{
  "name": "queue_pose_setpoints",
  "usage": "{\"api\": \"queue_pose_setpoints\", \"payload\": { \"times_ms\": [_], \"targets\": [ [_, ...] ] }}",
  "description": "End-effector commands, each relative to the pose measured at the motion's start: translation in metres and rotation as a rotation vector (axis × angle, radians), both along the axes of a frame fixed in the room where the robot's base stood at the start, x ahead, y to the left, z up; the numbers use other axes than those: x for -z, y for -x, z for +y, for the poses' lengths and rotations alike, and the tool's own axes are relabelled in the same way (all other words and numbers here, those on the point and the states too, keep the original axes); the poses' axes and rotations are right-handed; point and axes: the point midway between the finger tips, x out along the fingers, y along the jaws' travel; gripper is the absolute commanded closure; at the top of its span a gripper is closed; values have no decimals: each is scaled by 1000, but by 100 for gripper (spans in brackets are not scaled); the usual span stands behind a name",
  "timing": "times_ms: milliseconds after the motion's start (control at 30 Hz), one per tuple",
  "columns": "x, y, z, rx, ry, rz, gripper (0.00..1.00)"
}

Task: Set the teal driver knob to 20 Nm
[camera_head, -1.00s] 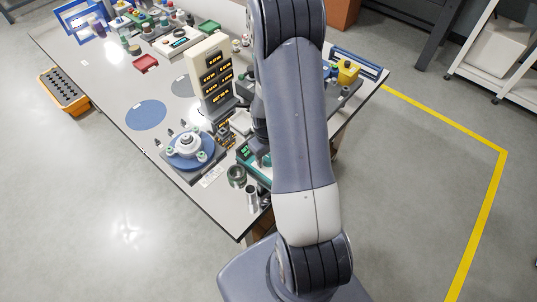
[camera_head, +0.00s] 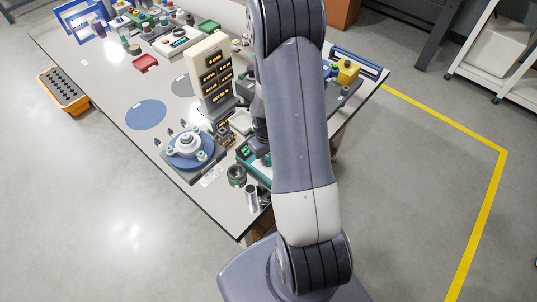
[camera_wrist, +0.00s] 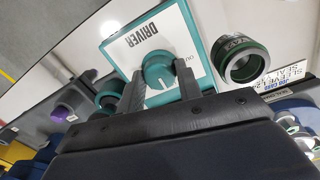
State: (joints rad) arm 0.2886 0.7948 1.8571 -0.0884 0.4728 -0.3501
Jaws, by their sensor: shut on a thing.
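The teal driver knob (camera_wrist: 158,72) stands on the white face of the teal-edged DRIVER box (camera_wrist: 181,28) in the wrist view. My gripper (camera_wrist: 160,82) is shut on the knob, one dark finger on each side of it. A pale pointer line shows on the knob's face, but I cannot read what setting it marks. In the head view the driver box (camera_head: 252,166) lies near the table's front edge, with a small lit green display. My arm hides the knob there.
A dark green SEAL ring (camera_wrist: 240,60) stands beside the box, and metal sleeves (camera_head: 252,194) stand near the table's corner. A display tower (camera_head: 213,80) rises behind the box. A round blue fixture (camera_head: 188,150) sits to the left.

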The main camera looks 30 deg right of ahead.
Motion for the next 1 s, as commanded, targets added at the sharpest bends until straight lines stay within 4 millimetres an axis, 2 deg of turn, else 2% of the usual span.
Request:
{"api": "queue_pose_setpoints", "payload": {
  "times_ms": [233,700,1000],
  "targets": [
    [2,-1,0,97,1,-1,89],
    [2,-1,0,459,0,-1,89],
    [1,-1,0,624,0,-1,89]
  ]
}}
